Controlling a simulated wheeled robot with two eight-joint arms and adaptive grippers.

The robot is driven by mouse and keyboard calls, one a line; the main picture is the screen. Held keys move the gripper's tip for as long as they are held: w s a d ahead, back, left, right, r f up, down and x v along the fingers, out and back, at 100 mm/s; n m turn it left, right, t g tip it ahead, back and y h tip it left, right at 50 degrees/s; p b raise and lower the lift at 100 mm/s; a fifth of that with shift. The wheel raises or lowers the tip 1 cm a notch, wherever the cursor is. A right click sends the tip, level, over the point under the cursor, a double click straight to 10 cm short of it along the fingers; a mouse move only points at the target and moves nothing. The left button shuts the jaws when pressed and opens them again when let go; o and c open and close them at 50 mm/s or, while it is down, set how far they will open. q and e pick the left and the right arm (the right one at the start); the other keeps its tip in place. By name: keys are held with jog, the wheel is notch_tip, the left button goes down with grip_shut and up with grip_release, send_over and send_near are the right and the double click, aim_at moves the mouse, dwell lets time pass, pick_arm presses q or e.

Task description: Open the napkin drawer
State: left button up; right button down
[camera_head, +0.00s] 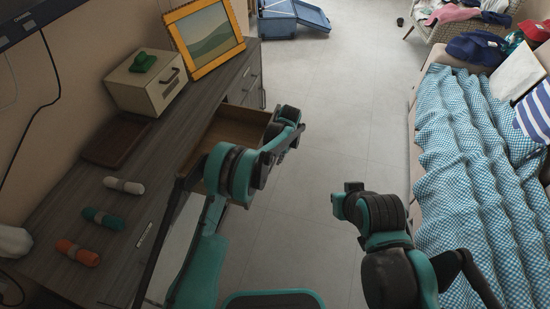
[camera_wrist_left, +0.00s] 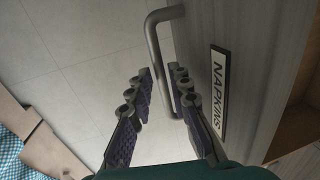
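The napkin drawer is pulled out from the wooden cabinet; its brown inside (camera_head: 238,127) shows in the head view. In the left wrist view its grey front carries a NAPKINS label (camera_wrist_left: 218,92) and a metal bar handle (camera_wrist_left: 153,50). My left gripper (camera_wrist_left: 160,88) is open, with its two fingers apart on either side of the handle's lower part. In the head view my left arm hides part of the drawer front, and the fingertips are hard to make out. My right arm (camera_head: 383,215) is over the floor; its fingers cannot be made out.
The cabinet top (camera_head: 165,150) holds a cream box (camera_head: 146,88), a picture frame (camera_head: 207,37), a brown tray (camera_head: 117,140) and rolled cloths (camera_head: 103,218). A sofa with a blue checked blanket (camera_head: 465,165) stands right. The floor (camera_head: 335,115) between is clear.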

pick_arm(q)
jog(key=shift+r, duration=0.1)
jog(key=r, duration=0.4)
jog(key=d+r, duration=0.1)
jog(key=r, duration=0.2)
jog(key=d+r, duration=0.1)
jog(key=r, duration=0.3)
jog(key=shift+s+d+r, duration=0.1)
jog(key=shift+s+r, duration=0.2)
jog(key=shift+s, duration=0.1)
jog(key=s+a+r+n+t+h, duration=0.2)
jog(key=s+a+r+t, duration=0.1)
jog(key=s+a+r, duration=1.15)
jog(key=s+a+t, duration=0.1)
jog(key=s+a, duration=0.2)
jog(key=s, duration=0.3)
jog(key=s+a+n+t, duration=0.1)
jog(key=s+a, duration=0.2)
jog(key=s, duration=0.2)
jog(key=s+a+n+t, duration=0.1)
jog(key=s+a, duration=0.2)
jog(key=s, duration=0.3)
jog(key=shift+s+a+f, duration=0.1)
jog(key=shift+s+f, duration=0.25)
